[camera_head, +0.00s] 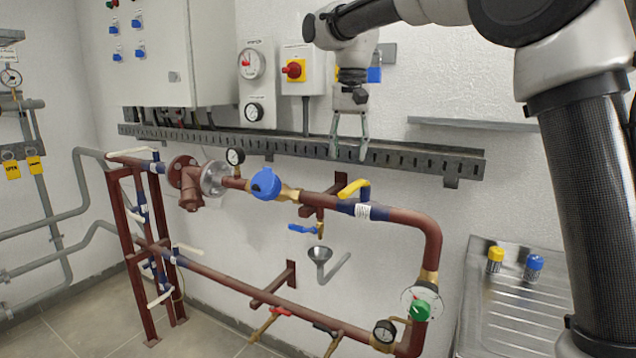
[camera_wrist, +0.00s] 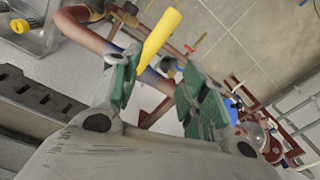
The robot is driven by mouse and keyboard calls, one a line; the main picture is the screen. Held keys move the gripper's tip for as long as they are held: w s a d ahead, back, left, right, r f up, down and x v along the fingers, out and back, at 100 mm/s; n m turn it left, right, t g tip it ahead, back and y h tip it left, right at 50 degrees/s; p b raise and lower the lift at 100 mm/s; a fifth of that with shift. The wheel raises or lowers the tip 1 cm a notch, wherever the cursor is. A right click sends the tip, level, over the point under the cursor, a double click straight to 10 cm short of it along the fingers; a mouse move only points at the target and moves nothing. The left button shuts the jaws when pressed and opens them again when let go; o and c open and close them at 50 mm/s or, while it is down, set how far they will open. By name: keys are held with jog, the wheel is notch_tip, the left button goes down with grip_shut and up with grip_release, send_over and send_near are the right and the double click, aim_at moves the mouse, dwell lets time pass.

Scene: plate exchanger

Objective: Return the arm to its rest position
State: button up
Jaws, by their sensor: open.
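My gripper (camera_head: 349,142) hangs from my arm in the upper middle of the head view, fingers pointing down. It is open and empty. It is in front of the wall and the grey cable tray (camera_head: 405,155), above the yellow-handled valve (camera_head: 352,189) on the upper pipe. In the wrist view my gripper (camera_wrist: 150,95) shows its two green-padded fingers apart. The yellow handle (camera_wrist: 160,35) appears between and beyond them; I cannot tell how far it is from the fingertips.
A red-brown pipe loop (camera_head: 405,217) with gauges and a blue meter (camera_head: 265,184) stands in front of the wall. A control cabinet (camera_head: 160,50) and a red-yellow switch (camera_head: 294,70) are on the wall. A metal drainer (camera_head: 515,310) at the right carries a yellow and a blue cap.

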jog(key=s+d+f+t, duration=0.1)
jog(key=s+d+f, duration=0.2)
jog(key=s+d, duration=0.6)
jog(key=s+d+f+n+t, duration=0.1)
jog(key=s+d+f, duration=0.3)
jog(key=s+d, duration=0.5)
jog(key=s+d+f+n+t, duration=0.1)
jog(key=s+d+f, duration=0.2)
jog(key=s+d, duration=0.6)
jog(key=s, duration=0.3)
jog(key=shift+s+d+f+t, duration=0.2)
jog(key=shift+f+t, duration=0.15)
jog(key=shift+t, duration=0.05)
